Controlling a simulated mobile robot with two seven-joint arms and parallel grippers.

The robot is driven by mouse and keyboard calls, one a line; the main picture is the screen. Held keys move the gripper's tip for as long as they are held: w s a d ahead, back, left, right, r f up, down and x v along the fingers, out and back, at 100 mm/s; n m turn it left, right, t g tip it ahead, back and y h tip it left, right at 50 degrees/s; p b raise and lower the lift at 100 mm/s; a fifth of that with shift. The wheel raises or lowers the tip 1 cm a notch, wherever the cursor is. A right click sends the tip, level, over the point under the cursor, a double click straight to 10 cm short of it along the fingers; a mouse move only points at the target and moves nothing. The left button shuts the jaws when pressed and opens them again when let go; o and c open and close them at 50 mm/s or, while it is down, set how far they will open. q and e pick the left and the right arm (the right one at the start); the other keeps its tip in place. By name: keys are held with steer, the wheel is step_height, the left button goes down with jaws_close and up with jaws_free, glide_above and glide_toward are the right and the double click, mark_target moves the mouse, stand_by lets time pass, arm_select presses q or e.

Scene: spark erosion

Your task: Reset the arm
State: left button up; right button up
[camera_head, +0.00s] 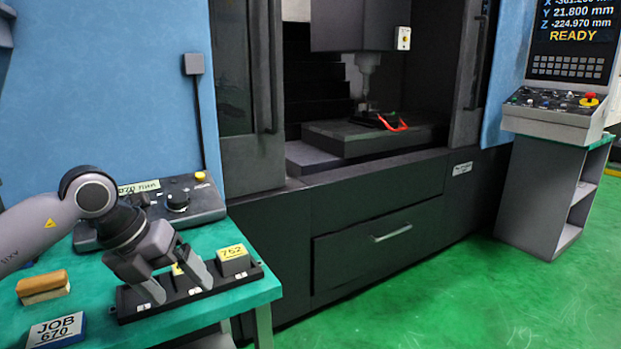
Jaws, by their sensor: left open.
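My left arm comes in from the left over the green table. Its left gripper (174,284) points down at the black rack (228,286) with its two fingers apart. Part of a yellow-labelled piece (177,269) shows between the fingers; the gripper hides most of it, and I cannot tell whether they touch. A grey block with a yellow label "752" (233,262) sits in the rack's right-hand place, just right of the gripper. My right gripper is not in view.
A control box with a knob (177,202) stands behind the gripper. A brown-and-cream block (43,287) and a "JOB 670" block (57,330) lie on the green table (110,333). The open machine (372,208) and its control panel (552,119) stand to the right. Green floor is clear at the lower right.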

arm_select(q)
steer(key=s+d+r+n+g+h+p, duration=0.15)
steer(key=s+d+h, duration=0.25)
steer(key=d+h, duration=0.4)
steer(key=s+d+n+h+p, duration=0.1)
steer(key=s+d+h+p, duration=0.1)
steer(key=s+d+h, duration=0.6)
steer(key=w+a+f+n+t+y+p, duration=0.25)
steer(key=f+n+t+y, duration=0.2)
steer(key=n+t, duration=0.5)
steer(key=w+a+f+n+t+y+p, duration=0.15)
steer(key=a+f+n+t+y, duration=0.35)
steer(key=n, duration=0.7)
steer(key=s+a+f+n+g+y, duration=0.2)
steer(key=s+a+f+n+y, duration=0.2)
steer(key=s+f, duration=0.3)
steer(key=s+a+f+n+g+y+p, duration=0.1)
steer(key=s+a+f+n+g+y, duration=0.2)
steer(key=s+f, duration=0.4)
steer(key=shift+s+a+f+n+y, duration=0.25)
steer(key=shift+a+f+n+y, duration=0.1)
steer(key=shift+f+n+y, duration=0.55)
steer(key=shift+r, duration=0.1)
